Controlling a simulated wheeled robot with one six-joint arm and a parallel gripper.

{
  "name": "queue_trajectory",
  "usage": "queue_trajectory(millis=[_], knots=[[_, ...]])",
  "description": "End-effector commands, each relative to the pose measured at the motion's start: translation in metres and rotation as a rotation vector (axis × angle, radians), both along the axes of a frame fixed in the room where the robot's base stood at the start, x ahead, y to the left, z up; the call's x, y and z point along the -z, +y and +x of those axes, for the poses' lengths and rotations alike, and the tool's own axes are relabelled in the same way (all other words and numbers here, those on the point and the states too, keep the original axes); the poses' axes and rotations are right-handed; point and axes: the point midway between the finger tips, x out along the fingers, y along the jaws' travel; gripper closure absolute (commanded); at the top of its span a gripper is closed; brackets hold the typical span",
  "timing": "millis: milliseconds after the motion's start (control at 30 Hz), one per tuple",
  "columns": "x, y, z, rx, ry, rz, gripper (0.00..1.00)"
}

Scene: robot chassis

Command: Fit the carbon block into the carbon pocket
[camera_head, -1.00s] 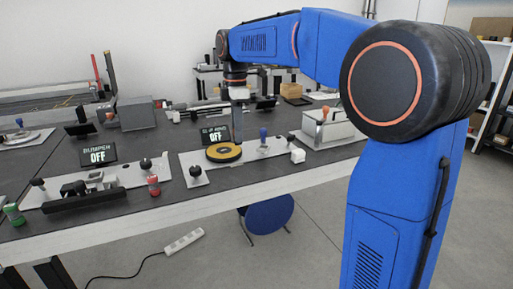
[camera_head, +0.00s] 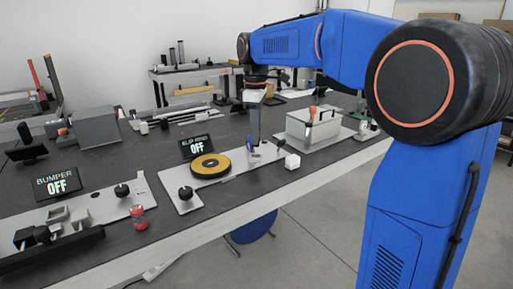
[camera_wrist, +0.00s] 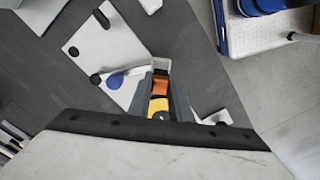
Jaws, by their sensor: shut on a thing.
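My gripper (camera_head: 255,136) points down over the right part of the plate with the yellow and black disc (camera_head: 210,165). In the wrist view its grey fingers (camera_wrist: 160,90) are shut on a small piece with orange and yellow parts (camera_wrist: 160,86), which I take to be the carbon block; its lower end is hard to make out. A blue-handled part (camera_head: 252,151) stands close to the fingers and also shows in the wrist view (camera_wrist: 116,79). I cannot pick out the carbon pocket for certain.
A display reading OFF (camera_head: 197,147) stands behind the disc. A black knob (camera_head: 186,193) is at the plate's left end. A grey metal box (camera_head: 313,128) stands to the right. The bumper board (camera_head: 95,208) is at the left. The table's front edge is near the plate.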

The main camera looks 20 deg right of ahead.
Motion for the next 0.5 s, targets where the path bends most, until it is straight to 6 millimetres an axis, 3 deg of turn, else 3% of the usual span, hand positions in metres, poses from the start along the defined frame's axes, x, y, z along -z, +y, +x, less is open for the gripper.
queue_trajectory(millis=[500], knots=[[0.047,0.0,0.0,-0.001,0.0,0.0,1.0]])
